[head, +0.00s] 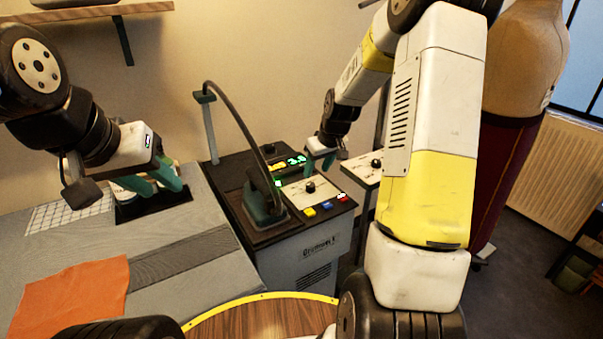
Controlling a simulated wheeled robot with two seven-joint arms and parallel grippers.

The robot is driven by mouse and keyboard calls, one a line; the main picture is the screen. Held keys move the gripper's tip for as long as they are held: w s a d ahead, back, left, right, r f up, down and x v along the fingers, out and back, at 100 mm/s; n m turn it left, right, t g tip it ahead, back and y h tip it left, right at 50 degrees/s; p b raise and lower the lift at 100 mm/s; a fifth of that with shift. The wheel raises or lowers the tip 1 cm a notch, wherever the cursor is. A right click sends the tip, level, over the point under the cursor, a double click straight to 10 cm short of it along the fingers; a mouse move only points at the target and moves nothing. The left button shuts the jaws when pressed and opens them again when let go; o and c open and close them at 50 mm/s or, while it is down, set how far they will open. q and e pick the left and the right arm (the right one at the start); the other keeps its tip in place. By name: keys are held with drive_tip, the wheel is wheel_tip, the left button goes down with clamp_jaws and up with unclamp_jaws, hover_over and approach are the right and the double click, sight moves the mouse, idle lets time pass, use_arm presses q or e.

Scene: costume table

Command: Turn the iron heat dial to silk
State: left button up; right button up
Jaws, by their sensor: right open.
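A black heat dial (310,186) sits on a pale marked plate on top of the dark ironing station (262,234). Its markings are too small to read. The dark green iron (262,195) stands on the station, left of the dial, with a cable arching above it. My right gripper (317,168) is open, with its fingers pointing down above and behind the dial, apart from it. My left gripper (158,183) has its green fingers spread over a dark pad at the left, near a white container (129,184) partly hidden behind them.
Yellow, blue and red buttons (327,205) line the station's front edge, with a green display (296,160) behind. A second black knob (376,162) sits on a pale plate to the right. An orange cloth (70,298) lies on the grey table. A dress form (520,70) stands right.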

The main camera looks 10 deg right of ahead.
sight(311, 184)
drive_tip(key=x, duration=0.8)
drive_tip(key=shift+s, duration=0.1)
drive_tip(key=shift+c, duration=0.2)
clamp_jaws()
